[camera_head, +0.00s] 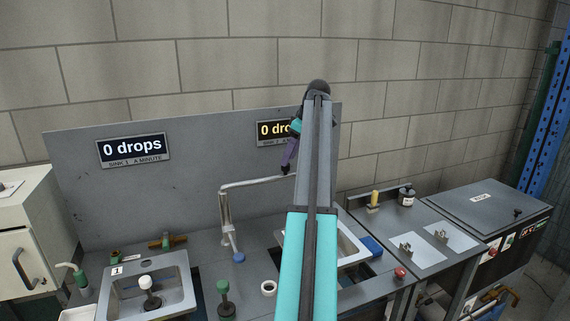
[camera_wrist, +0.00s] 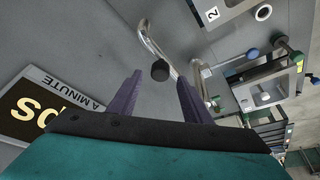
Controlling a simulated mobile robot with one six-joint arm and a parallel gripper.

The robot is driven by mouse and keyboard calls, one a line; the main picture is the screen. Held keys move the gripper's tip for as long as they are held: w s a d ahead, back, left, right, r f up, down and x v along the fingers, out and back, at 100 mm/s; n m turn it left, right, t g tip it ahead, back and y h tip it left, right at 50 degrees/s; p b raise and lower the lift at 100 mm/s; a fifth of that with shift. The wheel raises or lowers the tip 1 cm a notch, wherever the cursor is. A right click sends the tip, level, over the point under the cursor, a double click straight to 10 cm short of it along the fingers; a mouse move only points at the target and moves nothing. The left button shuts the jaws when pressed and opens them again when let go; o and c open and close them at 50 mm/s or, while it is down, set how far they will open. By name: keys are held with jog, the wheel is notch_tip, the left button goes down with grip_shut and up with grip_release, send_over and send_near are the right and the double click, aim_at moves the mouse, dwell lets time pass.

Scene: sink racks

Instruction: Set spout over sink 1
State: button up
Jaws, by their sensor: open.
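The spout (camera_head: 255,182) is a bent grey metal pipe that rises from the counter between the two sinks and reaches right, toward the second sink (camera_head: 350,247). In the wrist view the spout (camera_wrist: 150,42) shows with a dark round end between and beyond my fingertips. My gripper (camera_head: 286,170) is open, its purple fingers at the spout's free end. I cannot tell whether they touch it. Sink 1 (camera_head: 117,285), marked with a 1, is at the lower left with a white-topped stopper in it. My arm hides part of the second sink.
A grey back panel (camera_head: 75,180) carries two signs reading 0 drops (camera_head: 133,147), the right one partly hidden. A blue-knobbed lever (camera_head: 239,257), a green knob (camera_head: 223,287) and a white ring (camera_head: 268,288) stand between the sinks. A white cabinet (camera_head: 25,210) is at the left.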

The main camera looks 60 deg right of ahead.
jog(key=shift+p+x, duration=0.45)
jog(key=shift+x, duration=1.9)
grip_shut()
jog(key=shift+s+a, duration=0.1)
jog(key=shift+a, duration=0.2)
jog(key=shift+d, duration=0.2)
